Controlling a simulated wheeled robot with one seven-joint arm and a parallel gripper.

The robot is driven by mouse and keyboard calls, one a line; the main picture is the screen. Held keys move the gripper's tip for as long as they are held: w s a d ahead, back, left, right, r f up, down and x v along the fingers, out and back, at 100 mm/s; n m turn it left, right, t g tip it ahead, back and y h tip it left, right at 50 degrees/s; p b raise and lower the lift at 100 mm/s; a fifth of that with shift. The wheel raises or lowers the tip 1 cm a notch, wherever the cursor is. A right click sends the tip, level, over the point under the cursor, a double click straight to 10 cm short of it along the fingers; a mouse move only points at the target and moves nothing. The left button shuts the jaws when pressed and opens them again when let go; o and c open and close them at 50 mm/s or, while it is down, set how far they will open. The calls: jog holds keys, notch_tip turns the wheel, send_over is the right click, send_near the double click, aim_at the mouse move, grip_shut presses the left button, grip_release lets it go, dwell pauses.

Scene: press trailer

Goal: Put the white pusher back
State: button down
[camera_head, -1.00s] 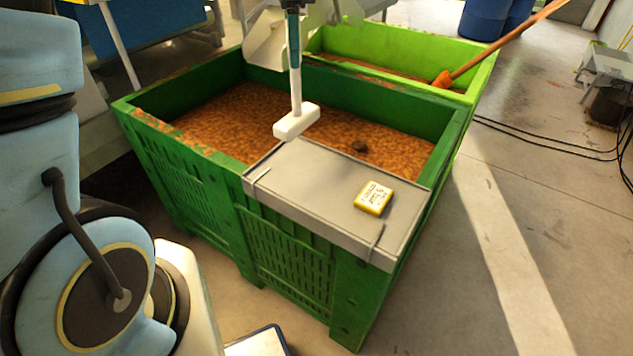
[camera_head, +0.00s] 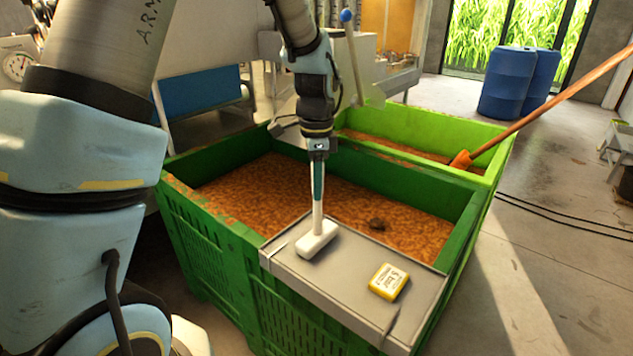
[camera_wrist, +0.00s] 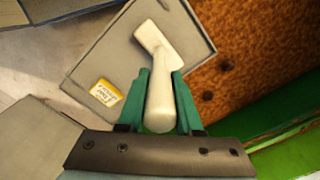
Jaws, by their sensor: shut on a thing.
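The white pusher (camera_head: 316,241) is upright in the head view, its block-shaped head down at the left part of the grey tray (camera_head: 346,272). I cannot tell whether the head touches the tray. My gripper (camera_head: 318,182) is shut on the pusher's handle from above. In the wrist view, the green fingers of my gripper (camera_wrist: 160,85) lie on both sides of the white handle, and the pusher's head shows beyond them over the tray (camera_wrist: 112,48).
A yellow box (camera_head: 388,281) lies on the tray to the pusher's right. The tray sits on the near corner of a dark green bin (camera_head: 208,236) of brown-orange material. Behind it stands a light green bin (camera_head: 420,124) with an orange-handled tool (camera_head: 540,115).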

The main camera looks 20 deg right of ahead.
jog(key=shift+f, duration=0.1)
jog(key=c, duration=0.6)
grip_release()
notch_tip(320, 180, up, 12)
jog(key=shift+r+b, duration=0.15)
jog(key=shift+b, duration=0.75)
jog(key=w+a+f+n, duration=0.1)
jog(key=a+f+n, duration=0.1)
jog(key=a+n, duration=0.45)
jog(key=w+a+f+n, duration=0.1)
jog(key=a+f+n, duration=0.2)
jog(key=a, duration=0.6)
jog(key=s+a+f+n, duration=0.1)
jog(key=s+a+n, duration=0.1)
jog(key=a+n, duration=0.1)
jog(key=s+a+f+n+t, duration=0.1)
jog(key=s+a+f+n, duration=0.1)
jog(key=a+n, duration=0.2)
jog(key=s+a+f+n, duration=0.2)
jog(key=a+n, duration=0.1)
jog(key=a, duration=0.4)
jog(key=shift+a+f+n+t, duration=0.1)
jog(key=shift+a+n+t, duration=0.15)
jog(key=shift+t, duration=0.05)
